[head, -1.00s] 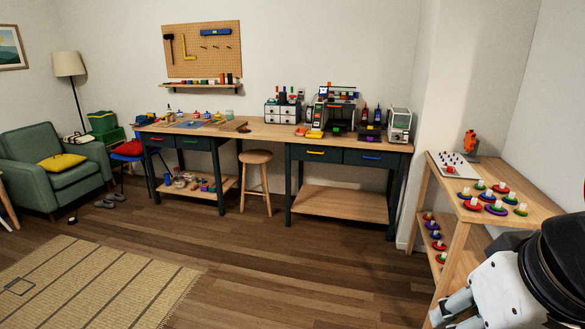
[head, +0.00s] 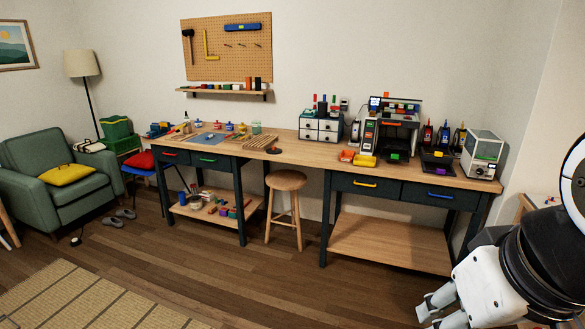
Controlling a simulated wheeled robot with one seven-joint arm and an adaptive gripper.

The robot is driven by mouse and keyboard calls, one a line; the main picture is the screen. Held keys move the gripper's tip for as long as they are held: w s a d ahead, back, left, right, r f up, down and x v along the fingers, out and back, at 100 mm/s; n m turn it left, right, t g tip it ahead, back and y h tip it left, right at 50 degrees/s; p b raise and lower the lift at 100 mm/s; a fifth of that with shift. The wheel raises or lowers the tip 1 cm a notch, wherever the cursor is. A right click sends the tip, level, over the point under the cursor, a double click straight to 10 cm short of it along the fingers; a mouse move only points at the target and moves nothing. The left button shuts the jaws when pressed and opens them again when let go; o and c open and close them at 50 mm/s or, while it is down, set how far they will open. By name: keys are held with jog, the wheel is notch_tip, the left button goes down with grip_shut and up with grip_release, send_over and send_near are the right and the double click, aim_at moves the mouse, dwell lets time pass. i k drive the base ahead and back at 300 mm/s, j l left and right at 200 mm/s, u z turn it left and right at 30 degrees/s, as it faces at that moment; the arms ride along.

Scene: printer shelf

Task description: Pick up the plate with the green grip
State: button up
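A small green patch (head: 395,156) shows low in the opening of the black-framed printer (head: 393,135) on the workbench; it may be the green grip, but the plate itself is too small and dark to make out. A dark flat base (head: 438,165) stands to the right of that printer. My gripper (head: 432,316) is at the lower right, pointing down and left. Its two pale fingers are apart with nothing visible between them. It is well in front of the workbench and far from the printer.
The workbench (head: 300,155) runs along the back wall. A wooden stool (head: 286,182) stands at its middle. White drawers (head: 320,127) and a clear-sided box (head: 483,155) flank the printers. A rug (head: 70,297) lies left; the wooden floor ahead is clear.

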aim_at(394, 155)
jog(key=i+z, duration=0.1)
jog(key=i, duration=0.55)
jog(key=i+j, duration=0.15)
jog(key=i, duration=0.45)
jog(key=i+z, duration=0.15)
jog(key=i, duration=0.5)
jog(key=i+j+z, duration=0.2)
jog(key=i+z, duration=0.2)
jog(key=i+j+z, duration=1.1)
jog(key=j+z, duration=0.15)
